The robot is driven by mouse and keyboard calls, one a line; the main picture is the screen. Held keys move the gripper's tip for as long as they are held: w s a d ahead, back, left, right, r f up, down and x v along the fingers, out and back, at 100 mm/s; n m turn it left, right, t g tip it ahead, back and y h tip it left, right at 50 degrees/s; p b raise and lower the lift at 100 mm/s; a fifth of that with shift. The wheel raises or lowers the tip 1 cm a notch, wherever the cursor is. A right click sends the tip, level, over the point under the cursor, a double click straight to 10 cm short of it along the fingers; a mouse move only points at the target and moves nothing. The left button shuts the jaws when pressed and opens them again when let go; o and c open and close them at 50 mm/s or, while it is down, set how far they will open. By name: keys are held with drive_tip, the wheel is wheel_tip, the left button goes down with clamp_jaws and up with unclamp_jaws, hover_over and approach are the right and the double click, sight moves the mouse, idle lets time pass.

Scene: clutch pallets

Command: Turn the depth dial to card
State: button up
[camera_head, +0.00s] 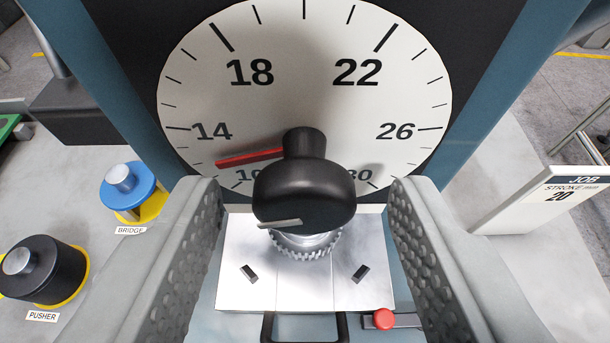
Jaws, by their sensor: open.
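The round white dial face (300,40) stands upright ahead with black numbers; 14, 18, 22 and 26 are clear. The lower numbers are partly hidden. A red pointer (250,157) points left and slightly down, appearing just below 14, between it and the partly hidden lower-left number. The black knob (305,190) sits in front of the dial's lower middle, with a pale mark on its lower left. My gripper (308,200) is open, one finger on each side of the knob, with gaps on both sides. The job card (550,200) at right reads "STROKE mm 20".
A blue knob labelled BRIDGE (127,186) and a black knob labelled PUSHER (42,270) stand at left. Below the dial are a toothed metal collar (305,245), a silver plate (245,290) and a red button-like end (384,319).

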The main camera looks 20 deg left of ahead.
drive_tip(key=c, duration=1)
drive_tip(key=shift+o, duration=0.2)
drive_tip(key=shift+m, duration=0.3)
drive_tip(key=m+y, duration=0.2)
drive_tip(key=m, duration=0.1)
drive_tip(key=shift+w+d+f+g+y, duration=0.1)
drive_tip(key=shift+d+g+y, duration=0.05)
drive_tip(key=shift+g+y, duration=0.15)
drive_tip(key=m+y, duration=0.2)
drive_tip(key=m, duration=0.2)
drive_tip(key=shift+d+f, duration=0.1)
drive_tip(key=m+t+y, duration=0.1)
drive_tip(key=m+y, duration=0.1)
drive_tip(key=m, duration=0.2)
drive_tip(key=shift+f, duration=0.2)
drive_tip(key=shift+f+m+t+y, duration=0.1)
drive_tip(key=shift+m+t+y, duration=0.3)
drive_tip(key=shift+m, duration=0.9)
drive_tip(key=shift+f+m+t+y, duration=0.1)
drive_tip(key=shift+m+t+y, duration=0.3)
drive_tip(key=shift+m, duration=0.9)
